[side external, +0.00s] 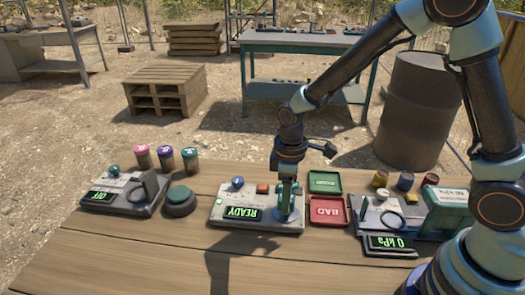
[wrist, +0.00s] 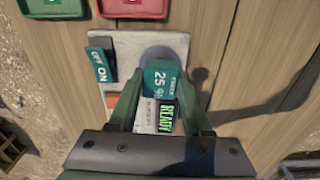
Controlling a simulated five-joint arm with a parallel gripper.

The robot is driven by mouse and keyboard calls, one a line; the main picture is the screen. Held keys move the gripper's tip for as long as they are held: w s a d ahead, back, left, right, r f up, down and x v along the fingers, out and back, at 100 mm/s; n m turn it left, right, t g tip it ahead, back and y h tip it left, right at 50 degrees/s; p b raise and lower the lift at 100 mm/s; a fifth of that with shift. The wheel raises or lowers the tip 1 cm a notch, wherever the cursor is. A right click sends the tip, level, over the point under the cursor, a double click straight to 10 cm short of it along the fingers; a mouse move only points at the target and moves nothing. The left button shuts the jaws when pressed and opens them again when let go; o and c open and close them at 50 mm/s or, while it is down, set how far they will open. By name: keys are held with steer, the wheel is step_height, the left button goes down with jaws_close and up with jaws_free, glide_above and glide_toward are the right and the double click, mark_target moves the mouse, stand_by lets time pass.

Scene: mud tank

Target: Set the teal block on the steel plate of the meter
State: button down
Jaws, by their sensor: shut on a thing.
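The teal block (wrist: 162,80), with white print on its top, is between the two fingers of my gripper (wrist: 158,92) in the wrist view. My gripper is shut on it. The round grey steel plate (wrist: 163,52) shows just past the block, partly hidden by it. The meter (side external: 232,209) has a lit READY display (side external: 243,213). In the side view my gripper (side external: 289,214) points down over the right part of the meter, and the block is hard to tell from the fingers. I cannot tell whether the block touches the plate.
A kPa instrument (side external: 390,243) stands further right, another display device (side external: 125,193) to the left.

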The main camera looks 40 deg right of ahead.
steer(key=shift+f, duration=1)
jaws_free()
stand_by(0.4)
steer(key=shift+r, duration=3.75)
steer(key=s+d+r+m+t, duration=0.2)
steer(key=s+d+r+m, duration=0.2)
steer(key=r, duration=0.3)
steer(key=s+d+r+m+t, duration=0.3)
steer(key=s+d+r+m, duration=0.1)
steer(key=s+r, duration=0.1)
steer(key=shift+r+t, duration=0.3)
steer(key=shift+r, duration=0.55)
